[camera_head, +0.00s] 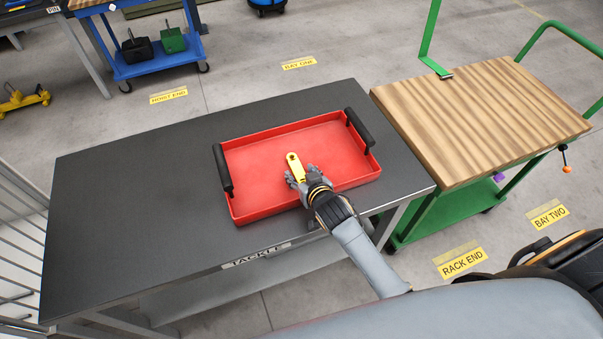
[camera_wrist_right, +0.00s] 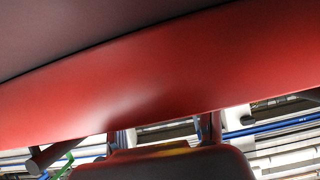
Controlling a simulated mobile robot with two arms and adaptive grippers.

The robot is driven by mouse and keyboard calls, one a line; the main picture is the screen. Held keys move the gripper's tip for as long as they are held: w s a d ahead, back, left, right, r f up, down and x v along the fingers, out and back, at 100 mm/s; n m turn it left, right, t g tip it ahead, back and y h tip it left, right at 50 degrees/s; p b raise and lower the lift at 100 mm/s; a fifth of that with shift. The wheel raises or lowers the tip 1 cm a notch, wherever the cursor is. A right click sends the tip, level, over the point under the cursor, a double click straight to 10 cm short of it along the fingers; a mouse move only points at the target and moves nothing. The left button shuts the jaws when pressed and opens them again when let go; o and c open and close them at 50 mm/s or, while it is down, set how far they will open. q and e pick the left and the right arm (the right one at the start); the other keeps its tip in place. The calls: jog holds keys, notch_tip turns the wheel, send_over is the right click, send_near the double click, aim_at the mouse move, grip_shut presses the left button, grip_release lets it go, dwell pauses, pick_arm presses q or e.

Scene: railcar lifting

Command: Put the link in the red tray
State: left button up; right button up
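The yellow link (camera_head: 293,163) is a short flat bar with a hole near its far end. It sticks out of my right gripper (camera_head: 300,178), which is shut on its near end. The link and gripper are over the near middle of the red tray (camera_head: 348,182); I cannot tell whether the link touches the tray floor. The tray is shallow, with two black handles, and the rest of its floor is empty. In the right wrist view a broad red surface (camera_wrist_right: 120,85) fills the middle; the link does not show clearly there. My left gripper is not in view.
The tray stands on a dark grey table (camera_head: 120,215), bare to the left. A green cart with a wooden top (camera_head: 480,120) adjoins it on the right. A blue cart (camera_head: 155,65) with black and green items stands at the back left.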

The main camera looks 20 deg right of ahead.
jog(key=shift+r, duration=0.25)
jog(key=v, duration=1.2)
jog(key=shift+f, duration=0.1)
jog(key=shift+s+d, duration=0.1)
